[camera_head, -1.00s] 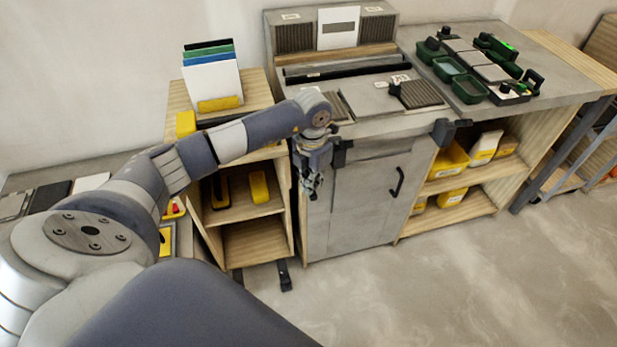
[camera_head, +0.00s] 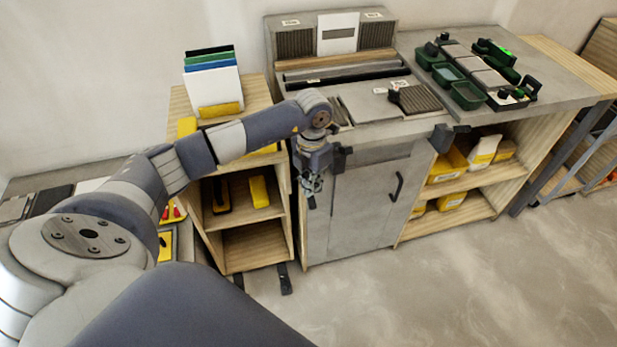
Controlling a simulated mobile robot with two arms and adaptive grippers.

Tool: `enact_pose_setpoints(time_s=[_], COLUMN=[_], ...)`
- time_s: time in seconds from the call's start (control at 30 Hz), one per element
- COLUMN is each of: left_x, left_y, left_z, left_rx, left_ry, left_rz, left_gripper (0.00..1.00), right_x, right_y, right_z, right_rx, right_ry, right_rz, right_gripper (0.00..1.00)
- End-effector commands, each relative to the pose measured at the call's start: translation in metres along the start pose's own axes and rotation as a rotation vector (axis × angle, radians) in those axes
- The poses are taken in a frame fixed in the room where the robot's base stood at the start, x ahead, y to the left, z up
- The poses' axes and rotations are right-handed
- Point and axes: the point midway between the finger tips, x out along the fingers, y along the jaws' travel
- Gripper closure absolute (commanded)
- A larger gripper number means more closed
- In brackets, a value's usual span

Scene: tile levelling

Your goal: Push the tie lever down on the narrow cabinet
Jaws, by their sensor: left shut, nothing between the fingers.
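The narrow cabinet (camera_head: 222,242) is the light wooden unit with open shelves left of the grey cabinet (camera_head: 345,205). My left gripper (camera_head: 312,200) points down, shut and empty, in front of the seam between the two cabinets. A black fitting (camera_head: 341,158) sits just right of my left wrist at the grey cabinet's upper edge. A dark piece (camera_head: 285,279) stands out near the floor at the narrow cabinet's right foot. I cannot tell which of these, if either, is the tie lever. My arm hides part of the narrow cabinet's top. My right gripper is not in view.
A grey worktop (camera_head: 385,130) holds dark strips, a ribbed pad and green trays (camera_head: 467,94). A second black fitting (camera_head: 447,136) is further right. A file holder (camera_head: 213,84) stands on the narrow cabinet. The floor in front (camera_head: 430,280) is clear.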

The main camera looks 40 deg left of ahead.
Motion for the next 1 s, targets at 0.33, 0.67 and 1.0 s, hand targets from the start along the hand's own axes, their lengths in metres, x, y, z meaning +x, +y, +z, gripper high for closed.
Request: enact_pose_setpoints(time_s=[0.33, 0.67, 1.0], left_x=[-0.039, -0.053, -0.053], left_y=[0.0, 0.0, 0.0], left_z=[0.0, -0.001, 0.0], left_rx=[0.0, 0.0, 0.0], left_ry=[0.0, 0.002, 0.001], left_rz=[0.0, 0.0, -0.001], left_gripper=[1.0, 1.0, 1.0], right_x=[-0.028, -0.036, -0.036], right_y=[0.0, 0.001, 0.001], right_z=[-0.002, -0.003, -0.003], right_rx=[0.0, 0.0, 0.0], right_ry=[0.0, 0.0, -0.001], right_rz=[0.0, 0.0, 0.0], right_gripper=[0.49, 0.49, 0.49])
